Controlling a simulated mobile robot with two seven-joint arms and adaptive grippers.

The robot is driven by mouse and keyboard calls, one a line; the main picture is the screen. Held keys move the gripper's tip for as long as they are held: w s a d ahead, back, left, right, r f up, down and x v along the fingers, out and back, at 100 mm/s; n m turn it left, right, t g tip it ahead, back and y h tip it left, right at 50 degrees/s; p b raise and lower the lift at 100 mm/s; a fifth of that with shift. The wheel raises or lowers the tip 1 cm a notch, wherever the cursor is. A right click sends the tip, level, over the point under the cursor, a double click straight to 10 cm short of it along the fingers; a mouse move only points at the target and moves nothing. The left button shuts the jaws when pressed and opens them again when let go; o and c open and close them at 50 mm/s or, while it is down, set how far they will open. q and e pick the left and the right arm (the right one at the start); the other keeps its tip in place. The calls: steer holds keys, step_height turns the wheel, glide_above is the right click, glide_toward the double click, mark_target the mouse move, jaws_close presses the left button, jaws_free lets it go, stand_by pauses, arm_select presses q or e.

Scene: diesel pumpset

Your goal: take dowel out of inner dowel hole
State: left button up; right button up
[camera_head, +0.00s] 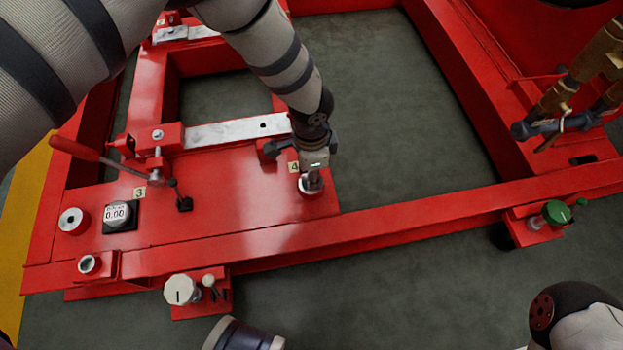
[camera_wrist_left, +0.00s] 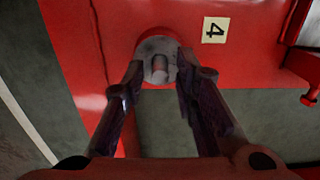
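The dowel is a short grey pin standing in the round red-sided boss (camera_head: 307,192) by label 4. In the left wrist view the dowel (camera_wrist_left: 159,68) rises from the grey top face of the boss (camera_wrist_left: 148,47). My left gripper (camera_head: 313,178) is just above the boss and partly hides the dowel in the head view. In the left wrist view its two fingers (camera_wrist_left: 160,77) are apart, one on each side of the dowel, with gaps visible. Nothing is held between them. My right gripper is not in view.
Label 4 (camera_wrist_left: 215,30) lies beside the boss. A red-handled lever (camera_head: 75,149), a dial gauge (camera_head: 117,214) and another round boss (camera_head: 72,221) sit to the left on the red frame. A white knob (camera_head: 181,290) is at the front and a green one (camera_head: 556,212) at right.

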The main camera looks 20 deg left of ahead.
arm_select(q)
steer(key=shift+c, duration=0.6)
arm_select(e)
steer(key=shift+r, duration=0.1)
arm_select(q)
jaws_close()
steer(key=shift+r+p, duration=1.05)
steer(key=shift+r, duration=0.6)
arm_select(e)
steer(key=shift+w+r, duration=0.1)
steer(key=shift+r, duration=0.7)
arm_select(q)
steer(key=shift+r+p, duration=1.4)
steer(key=shift+r, duration=1)
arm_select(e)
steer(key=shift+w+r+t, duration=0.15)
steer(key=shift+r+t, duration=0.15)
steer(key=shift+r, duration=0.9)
